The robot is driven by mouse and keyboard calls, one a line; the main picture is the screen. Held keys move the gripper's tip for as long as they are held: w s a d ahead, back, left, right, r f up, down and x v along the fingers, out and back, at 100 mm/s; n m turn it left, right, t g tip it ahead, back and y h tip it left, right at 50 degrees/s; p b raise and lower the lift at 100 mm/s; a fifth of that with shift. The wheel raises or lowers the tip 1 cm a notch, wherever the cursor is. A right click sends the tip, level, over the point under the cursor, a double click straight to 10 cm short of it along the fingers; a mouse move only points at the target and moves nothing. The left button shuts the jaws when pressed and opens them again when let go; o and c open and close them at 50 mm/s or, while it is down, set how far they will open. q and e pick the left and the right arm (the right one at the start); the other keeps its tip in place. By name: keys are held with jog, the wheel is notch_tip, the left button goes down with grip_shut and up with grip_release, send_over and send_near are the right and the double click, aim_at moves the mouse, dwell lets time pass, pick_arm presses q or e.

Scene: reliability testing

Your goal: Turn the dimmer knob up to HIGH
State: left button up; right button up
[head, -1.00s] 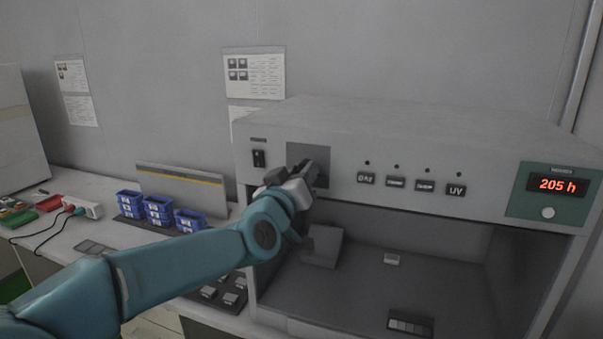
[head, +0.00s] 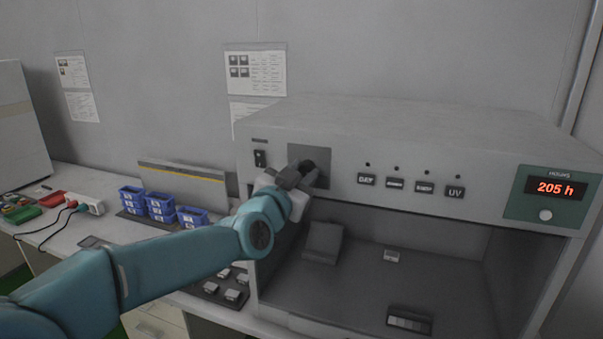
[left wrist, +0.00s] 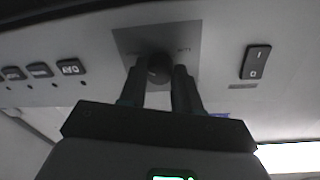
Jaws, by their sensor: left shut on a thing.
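The dimmer knob (head: 308,166) is a dark round knob on a grey square plate (head: 312,152) at the upper left of the light booth's front panel. It also shows in the left wrist view (left wrist: 158,68), between the two fingers. My left gripper (head: 301,174) is shut on the knob, with its fingers on either side of it. The fingers also show in the left wrist view (left wrist: 159,82). The gripper covers part of the knob in the head view, and I cannot read the plate's markings or the knob's setting. My right gripper is not in view.
The open booth below holds a slanted stand (head: 323,241). Blue bins (head: 160,205) stand on the bench at left.

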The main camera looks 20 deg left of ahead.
pick_arm(q)
jog(key=shift+f, duration=0.25)
jog(key=o, duration=1.1)
jog(key=shift+c, duration=0.2)
jog(key=shift+r, duration=0.15)
jog(key=s+a+b, duration=0.1)
jog(key=s+b, duration=0.1)
jog(key=s, duration=1.4)
jog(key=shift+s+a+f+b, duration=0.15)
jog(key=shift+a+f+b, duration=0.25)
